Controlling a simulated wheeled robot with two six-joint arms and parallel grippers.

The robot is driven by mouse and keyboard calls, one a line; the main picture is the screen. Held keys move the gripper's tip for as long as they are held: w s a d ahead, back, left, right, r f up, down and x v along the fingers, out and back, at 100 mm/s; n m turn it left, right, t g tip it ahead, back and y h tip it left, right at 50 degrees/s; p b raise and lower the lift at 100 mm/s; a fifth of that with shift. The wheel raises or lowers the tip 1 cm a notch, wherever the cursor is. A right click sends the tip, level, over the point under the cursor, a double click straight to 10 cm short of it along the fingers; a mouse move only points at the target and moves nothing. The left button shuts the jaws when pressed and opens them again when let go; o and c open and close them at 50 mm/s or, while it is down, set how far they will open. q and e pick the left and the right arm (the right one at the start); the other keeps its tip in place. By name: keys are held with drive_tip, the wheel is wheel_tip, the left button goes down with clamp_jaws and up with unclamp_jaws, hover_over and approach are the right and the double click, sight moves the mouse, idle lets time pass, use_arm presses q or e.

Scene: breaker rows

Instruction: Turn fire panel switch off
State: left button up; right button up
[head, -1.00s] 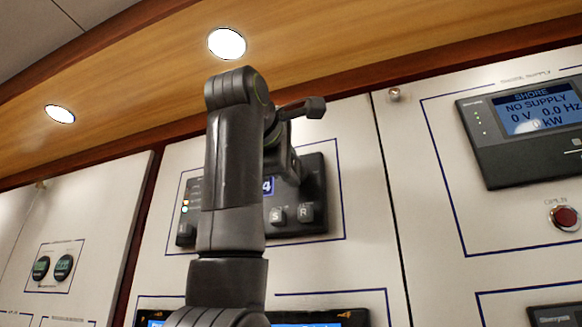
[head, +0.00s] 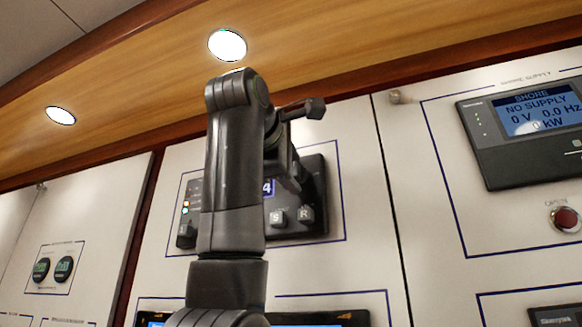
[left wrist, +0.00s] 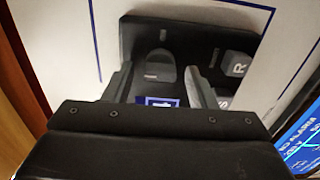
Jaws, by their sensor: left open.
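A black panel (head: 318,185) with a small blue display and square buttons marked S and R is mounted on the white wall behind my left arm; I cannot read a fire label on it. The left wrist view shows this panel (left wrist: 200,32) close up, tilted in the picture. A dark grey rounded switch (left wrist: 160,66) stands out from it. My left gripper (left wrist: 158,82) is open, with one finger on each side of the switch; I cannot tell whether they touch it. In the head view my left gripper (head: 284,155) is partly hidden by my arm. My right gripper is not in view.
A shore supply display (head: 525,115) and a red button (head: 565,217) are on the wall panel to the right. Two round gauges (head: 53,269) are at the lower left. A screen unit (head: 330,318) sits below the black panel, partly hidden by my arm.

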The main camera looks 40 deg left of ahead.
use_arm(q)
drive_tip(key=b+v, duration=0.4)
drive_tip(key=v, duration=1.3)
drive_tip(key=shift+s+b, duration=0.25)
drive_tip(key=shift+b, duration=0.05)
drive_tip(key=shift+w+f, duration=0.1)
